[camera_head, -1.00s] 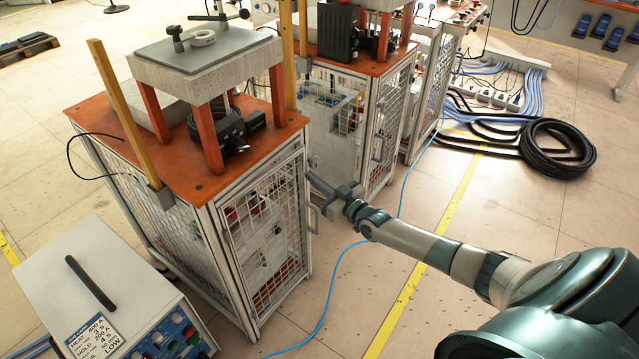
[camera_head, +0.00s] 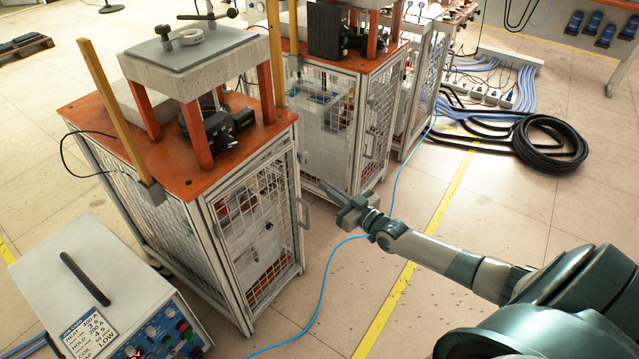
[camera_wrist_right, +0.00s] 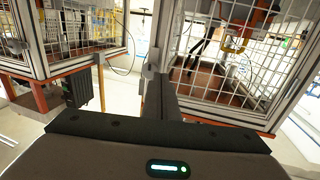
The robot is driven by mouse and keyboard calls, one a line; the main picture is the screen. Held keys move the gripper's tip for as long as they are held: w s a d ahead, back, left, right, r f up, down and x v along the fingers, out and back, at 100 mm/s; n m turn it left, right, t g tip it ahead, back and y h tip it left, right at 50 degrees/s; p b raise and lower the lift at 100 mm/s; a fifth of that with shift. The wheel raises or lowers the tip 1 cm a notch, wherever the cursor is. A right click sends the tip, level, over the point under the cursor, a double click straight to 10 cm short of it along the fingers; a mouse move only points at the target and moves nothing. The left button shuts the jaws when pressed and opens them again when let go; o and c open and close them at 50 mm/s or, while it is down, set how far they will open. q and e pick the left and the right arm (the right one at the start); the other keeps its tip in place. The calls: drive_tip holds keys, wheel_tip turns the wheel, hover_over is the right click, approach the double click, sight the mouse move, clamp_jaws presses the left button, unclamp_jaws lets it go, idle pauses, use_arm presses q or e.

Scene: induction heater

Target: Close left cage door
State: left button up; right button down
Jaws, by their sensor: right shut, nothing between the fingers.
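The left cage door (camera_head: 262,236) is a wire-mesh panel on the front of the near-left cage, in the head view. It looks flush with its frame, or nearly so; a small gap cannot be ruled out. Its grey handle (camera_head: 305,214) is on the right edge. My right gripper (camera_head: 324,185) is shut and empty, just right of the handle and apart from the door. The shut fingers also show in the wrist view (camera_wrist_right: 157,75), pointing between two mesh cages. My left gripper is not in view.
A second mesh cage (camera_head: 338,155) with an orange top stands behind my right gripper. A white power unit (camera_head: 100,285) stands at the lower left. A blue cable (camera_head: 335,262) crosses the floor below my right arm. A black hose coil (camera_head: 550,143) lies at right.

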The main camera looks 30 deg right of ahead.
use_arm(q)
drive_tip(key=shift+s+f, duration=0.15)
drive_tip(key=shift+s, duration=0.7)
use_arm(e)
drive_tip(key=s, duration=0.1)
drive_tip(key=s+d, duration=0.1)
drive_tip(key=s, duration=0.2)
drive_tip(key=shift+s+d, duration=0.25)
drive_tip(key=shift+s, duration=0.05)
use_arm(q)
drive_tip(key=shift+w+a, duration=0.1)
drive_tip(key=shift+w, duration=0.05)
use_arm(e)
drive_tip(key=shift+s, duration=0.1)
